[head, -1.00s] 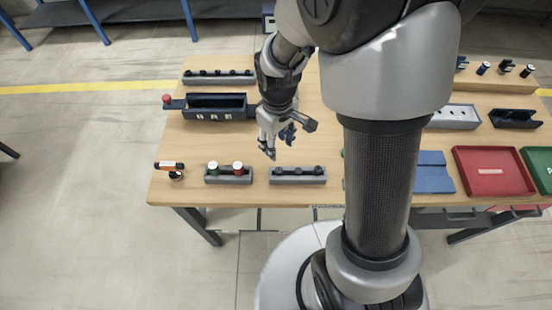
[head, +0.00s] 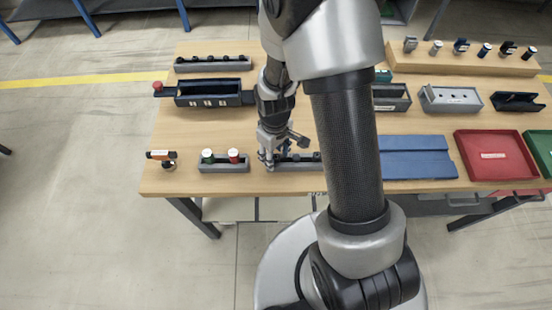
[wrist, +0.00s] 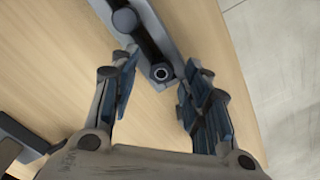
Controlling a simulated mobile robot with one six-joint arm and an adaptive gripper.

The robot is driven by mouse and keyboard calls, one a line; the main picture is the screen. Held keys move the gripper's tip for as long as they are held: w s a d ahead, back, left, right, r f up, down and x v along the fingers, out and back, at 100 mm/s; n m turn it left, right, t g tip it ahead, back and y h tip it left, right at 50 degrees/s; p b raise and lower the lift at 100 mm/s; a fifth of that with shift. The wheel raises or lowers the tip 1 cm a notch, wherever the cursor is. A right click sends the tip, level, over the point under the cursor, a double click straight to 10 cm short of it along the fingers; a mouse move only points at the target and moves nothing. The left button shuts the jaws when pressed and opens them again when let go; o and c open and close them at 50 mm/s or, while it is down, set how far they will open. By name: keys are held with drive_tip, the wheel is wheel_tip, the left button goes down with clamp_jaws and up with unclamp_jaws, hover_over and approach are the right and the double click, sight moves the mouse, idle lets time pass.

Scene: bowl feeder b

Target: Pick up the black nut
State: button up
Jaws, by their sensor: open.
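In the wrist view a small black nut (wrist: 160,73) with a light round hole sits at the near end of a grey holder (wrist: 172,40). My gripper (wrist: 160,82) is open, with one finger on each side of that end of the holder. The nut shows between the fingers, and I cannot tell whether either finger touches it. In the head view my gripper (head: 266,160) is low at the left end of the grey holder (head: 300,166) at the table's front. The gripper and arm hide that end there.
Left of the holder stands another grey holder (head: 222,167) with a green and a red-topped piece. Blue plates (head: 415,163) and a red tray (head: 490,155) lie to the right. Bare wood lies behind the front holders.

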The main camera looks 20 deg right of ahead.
drive_tip(key=shift+c, duration=0.5)
clamp_jaws()
drive_tip(key=shift+r, duration=0.15)
